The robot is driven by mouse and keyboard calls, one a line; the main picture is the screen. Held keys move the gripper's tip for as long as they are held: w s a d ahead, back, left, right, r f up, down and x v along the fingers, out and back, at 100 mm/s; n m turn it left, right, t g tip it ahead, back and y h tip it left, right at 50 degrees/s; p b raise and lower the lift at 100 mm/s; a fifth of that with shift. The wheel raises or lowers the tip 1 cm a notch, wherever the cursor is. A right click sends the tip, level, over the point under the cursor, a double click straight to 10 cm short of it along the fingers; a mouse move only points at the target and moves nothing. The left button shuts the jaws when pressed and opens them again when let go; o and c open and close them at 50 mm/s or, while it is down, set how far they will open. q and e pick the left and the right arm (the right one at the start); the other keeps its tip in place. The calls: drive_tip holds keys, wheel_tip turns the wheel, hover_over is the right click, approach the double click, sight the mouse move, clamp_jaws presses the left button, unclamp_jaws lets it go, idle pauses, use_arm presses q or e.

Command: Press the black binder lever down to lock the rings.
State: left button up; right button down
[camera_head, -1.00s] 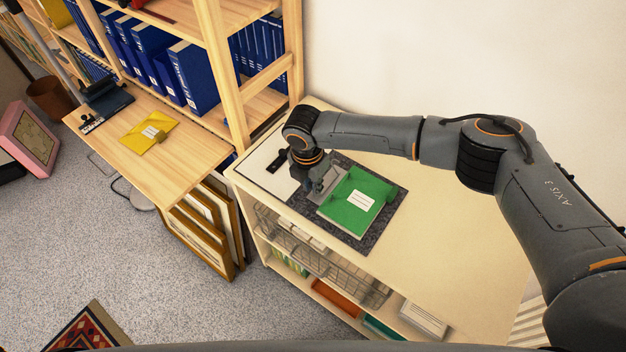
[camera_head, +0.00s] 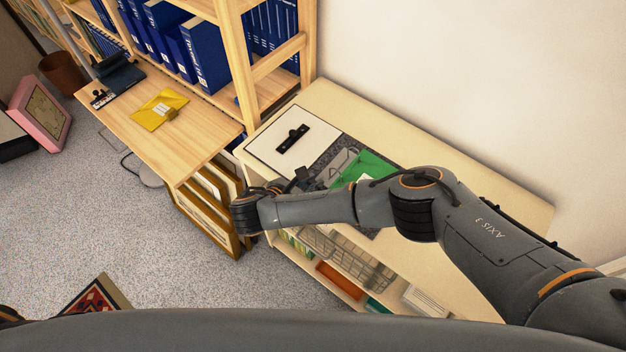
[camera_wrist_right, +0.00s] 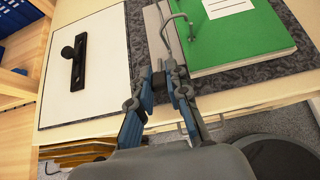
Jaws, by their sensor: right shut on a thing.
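The green binder (camera_wrist_right: 240,40) lies open on a dark speckled mat (camera_wrist_right: 258,100), and it also shows in the head view (camera_head: 362,166), partly behind my right arm. A metal ring (camera_wrist_right: 182,22) rises from the grey strip along its left side. My right gripper (camera_wrist_right: 169,82) is at the near end of this strip, its fingers close together on a small dark piece, apparently the black binder lever, mostly hidden by the fingertips. In the head view the right gripper (camera_head: 304,182) is at the binder's near left corner. My left gripper is not in view.
A white panel (camera_head: 272,142) with a black bar and knob (camera_head: 292,138) lies left of the binder. Wire baskets (camera_head: 345,255) are below the shelf top. A wooden desk (camera_head: 150,125) with a yellow folder (camera_head: 158,108) stands left. The shelf top's right part is clear.

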drive_tip(key=shift+s+a+f+t+h+b, duration=0.15)
drive_tip(key=shift+s+f+t+h+b, duration=0.1)
drive_tip(key=shift+f+t+h+b, duration=0.45)
drive_tip(key=shift+r, duration=0.2)
drive_tip(key=c, duration=1.3)
unclamp_jaws()
